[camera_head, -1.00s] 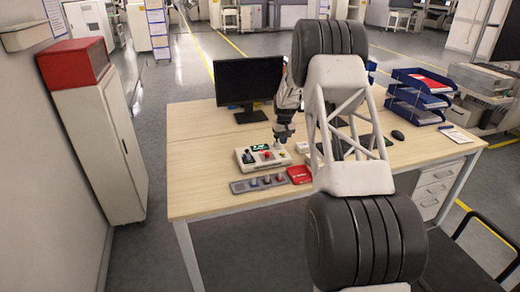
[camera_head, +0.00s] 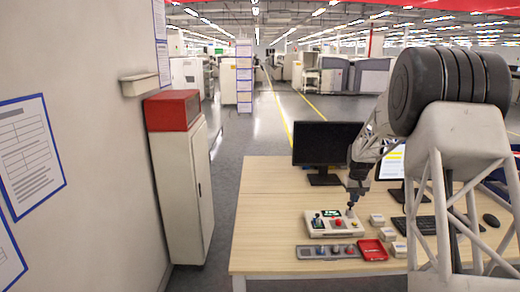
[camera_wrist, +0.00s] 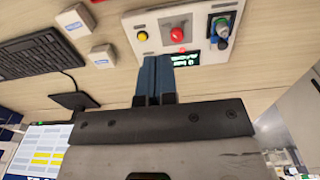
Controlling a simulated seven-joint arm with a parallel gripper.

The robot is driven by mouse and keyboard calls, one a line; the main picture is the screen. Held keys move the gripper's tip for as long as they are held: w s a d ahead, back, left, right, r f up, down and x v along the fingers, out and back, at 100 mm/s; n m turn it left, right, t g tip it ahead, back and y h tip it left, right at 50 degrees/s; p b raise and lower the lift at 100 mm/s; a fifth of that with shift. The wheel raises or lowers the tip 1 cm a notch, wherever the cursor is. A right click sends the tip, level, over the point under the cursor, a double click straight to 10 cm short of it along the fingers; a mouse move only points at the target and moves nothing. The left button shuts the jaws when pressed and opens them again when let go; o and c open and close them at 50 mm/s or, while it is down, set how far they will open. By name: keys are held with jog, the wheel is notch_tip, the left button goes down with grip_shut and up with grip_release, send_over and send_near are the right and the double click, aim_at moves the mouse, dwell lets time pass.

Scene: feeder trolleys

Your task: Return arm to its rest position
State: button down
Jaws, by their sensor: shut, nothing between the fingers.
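My gripper (camera_head: 351,204) is above the right part of the control box on the desk, at the end of my arm. In the wrist view my gripper (camera_wrist: 154,68) has its two blue fingers together with nothing between them. The control box (camera_head: 318,232) is pale, with a red button (camera_head: 338,223), a small green-lit display (camera_head: 331,213) and a joystick-like knob at its left. In the wrist view the box's panel (camera_wrist: 147,22) lies just beyond the fingertips. I cannot tell from the head view whether the fingers touch it.
A grey strip with several knobs (camera_head: 329,252) and a red tray (camera_head: 372,250) lie along the desk (camera_head: 262,215) front. Small white boxes (camera_head: 389,234), a keyboard (camera_head: 425,225), a mouse (camera_head: 491,220) and a monitor (camera_head: 328,145) are nearby. The desk's left side is clear.

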jog(key=s+a+r, duration=0.4)
jog(key=s+r, duration=0.2)
jog(key=s, duration=0.4)
jog(key=s+a+r+t, duration=0.1)
jog(key=s+a+r, duration=0.45)
jog(key=s, duration=0.35)
jog(key=s+a+r, duration=0.4)
jog(key=s+r, duration=0.2)
jog(key=s, duration=0.4)
jog(key=s+a+f, duration=0.1)
jog(key=s+a, duration=0.2)
jog(key=s, duration=1.2)
jog(key=s+a+f+t, duration=0.1)
jog(key=s+a, duration=0.2)
jog(key=s, duration=1.3)
jog(key=shift+a, duration=0.25)
jog(key=c, duration=1.8)
grip_release()
jog(key=shift+c, duration=0.2)
